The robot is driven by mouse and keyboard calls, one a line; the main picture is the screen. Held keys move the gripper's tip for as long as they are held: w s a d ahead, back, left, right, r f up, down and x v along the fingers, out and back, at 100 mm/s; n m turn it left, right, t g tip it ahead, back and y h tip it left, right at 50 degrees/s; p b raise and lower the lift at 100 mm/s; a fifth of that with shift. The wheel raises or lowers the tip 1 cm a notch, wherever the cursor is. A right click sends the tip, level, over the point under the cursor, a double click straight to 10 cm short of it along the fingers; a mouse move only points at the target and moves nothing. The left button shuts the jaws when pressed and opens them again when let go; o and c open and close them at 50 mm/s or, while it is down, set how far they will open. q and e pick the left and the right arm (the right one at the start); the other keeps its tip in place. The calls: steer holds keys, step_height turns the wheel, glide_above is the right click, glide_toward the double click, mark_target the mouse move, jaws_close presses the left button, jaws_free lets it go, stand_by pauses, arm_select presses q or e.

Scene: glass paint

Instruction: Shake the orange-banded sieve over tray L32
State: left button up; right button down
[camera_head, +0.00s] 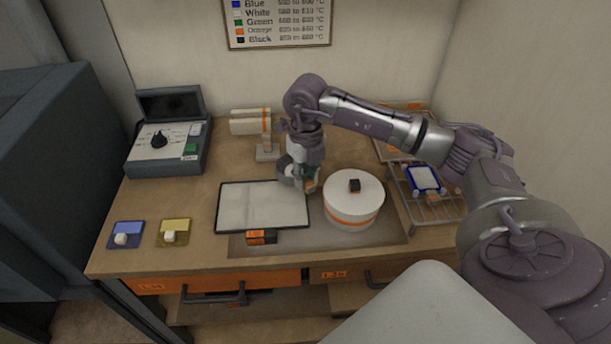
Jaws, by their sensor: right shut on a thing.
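My right gripper (306,183) is shut and points down beside the back right corner of a pale rectangular tray with a dark rim (262,207). A small grey round thing (286,171) shows at its fingers and seems to be the sieve it holds. The fingers hide much of it, and I cannot make out its orange band clearly. An orange-and-black label block (262,237) stands at the tray's front edge; its text is too small to read. My left gripper is not in view.
A round white lidded container with an orange band (353,207) stands right of the gripper. A wire rack (432,208) holds a blue-edged piece.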

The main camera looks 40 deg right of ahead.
steer(key=shift+r+p, duration=1.5)
steer(key=shift+r, duration=1.05)
steer(key=shift+f, duration=0.1)
